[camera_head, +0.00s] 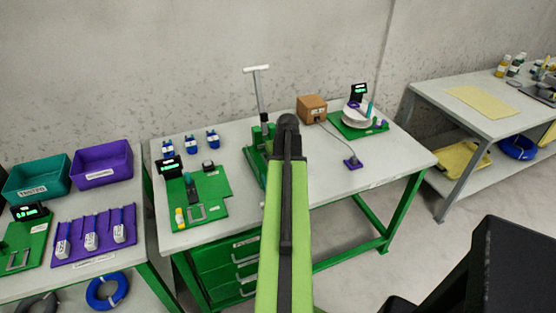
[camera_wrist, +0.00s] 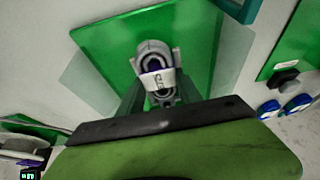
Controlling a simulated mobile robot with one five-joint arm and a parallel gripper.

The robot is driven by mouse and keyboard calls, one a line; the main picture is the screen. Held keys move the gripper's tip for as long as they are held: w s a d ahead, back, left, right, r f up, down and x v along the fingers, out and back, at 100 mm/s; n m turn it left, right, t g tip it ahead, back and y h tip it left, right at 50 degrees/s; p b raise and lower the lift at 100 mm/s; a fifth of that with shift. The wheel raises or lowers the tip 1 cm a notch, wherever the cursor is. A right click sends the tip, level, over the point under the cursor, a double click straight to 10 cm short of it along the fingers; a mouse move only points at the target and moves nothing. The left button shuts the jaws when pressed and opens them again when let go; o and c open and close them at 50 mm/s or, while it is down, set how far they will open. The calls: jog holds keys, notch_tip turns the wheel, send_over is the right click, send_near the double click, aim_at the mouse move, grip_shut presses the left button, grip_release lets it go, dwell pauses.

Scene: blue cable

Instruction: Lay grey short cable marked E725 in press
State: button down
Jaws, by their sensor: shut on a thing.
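In the wrist view my gripper (camera_wrist: 158,80) is shut on a grey coiled cable (camera_wrist: 152,50). A white label on the coil has dark marks that I cannot read surely, and a dark blue part shows inside the loop. The coil is over a green plate (camera_wrist: 200,40), seemingly the press base; I cannot tell whether they touch. In the head view the green press (camera_head: 254,160) stands on the middle table with its lever (camera_head: 260,92) raised. My arm hides part of the press, the gripper and the cable there.
Right of the press are a brown box (camera_head: 311,107), a purple piece (camera_head: 353,163) on a cord and a white spool (camera_head: 356,118). Left are a green fixture board (camera_head: 212,184) and several blue items (camera_head: 191,144). Bare tabletop (camera_head: 385,160) lies at the right front.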

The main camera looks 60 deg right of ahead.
jog(key=shift+f, duration=0.25)
jog(key=c, duration=0.7)
grip_release()
jog(key=shift+c, duration=0.2)
jog(key=shift+r, duration=0.2)
notch_tip(320, 180, up, 8)
jog(key=p, duration=0.8)
jog(key=shift+f, duration=0.1)
jog(key=shift+w, duration=0.1)
